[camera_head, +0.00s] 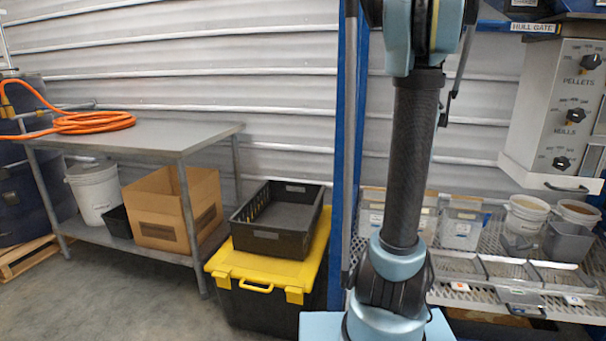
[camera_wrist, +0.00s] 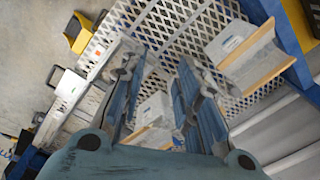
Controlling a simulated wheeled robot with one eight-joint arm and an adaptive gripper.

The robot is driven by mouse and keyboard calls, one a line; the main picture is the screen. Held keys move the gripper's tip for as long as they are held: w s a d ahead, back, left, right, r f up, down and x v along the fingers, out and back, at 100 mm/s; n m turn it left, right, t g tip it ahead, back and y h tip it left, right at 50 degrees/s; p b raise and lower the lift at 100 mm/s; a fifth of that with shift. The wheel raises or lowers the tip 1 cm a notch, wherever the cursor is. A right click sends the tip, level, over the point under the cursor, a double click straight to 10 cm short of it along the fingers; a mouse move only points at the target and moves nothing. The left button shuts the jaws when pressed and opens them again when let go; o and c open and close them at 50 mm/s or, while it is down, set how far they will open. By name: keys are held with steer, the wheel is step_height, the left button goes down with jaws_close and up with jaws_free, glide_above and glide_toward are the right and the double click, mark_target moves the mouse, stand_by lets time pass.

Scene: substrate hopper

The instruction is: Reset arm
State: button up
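My arm stands upright in the middle of the head view, in front of a blue rack post. My gripper is outside the head view. In the wrist view my gripper (camera_wrist: 157,68) is open, its two fingers apart with nothing held between them. Beyond the fingers is a mesh shelf (camera_wrist: 178,22) with pale bags or bins on it. One white bin (camera_wrist: 155,108) shows through the gap, apart from the fingers as far as I can tell.
The rack's mesh shelf (camera_head: 575,307) holds white buckets (camera_head: 525,214), a grey scoop-like bin (camera_head: 569,242) and shallow trays. A dial panel (camera_head: 570,108) hangs above. Left are a yellow-lidded tote (camera_head: 225,262), a black crate (camera_head: 268,236) and a metal table (camera_head: 160,136). Floor at lower left is clear.

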steer(key=s+a+f+n, duration=0.1)
steer(key=s+a+n, duration=0.6)
steer(key=s+a, duration=0.55)
steer(key=s+a+f+n+t, duration=0.1)
steer(key=s+a+f+n, duration=0.6)
steer(key=s, duration=0.4)
steer(key=shift+s+f+n, duration=0.15)
steer(key=shift+f+n, duration=0.45)
steer(key=shift+f, duration=0.1)
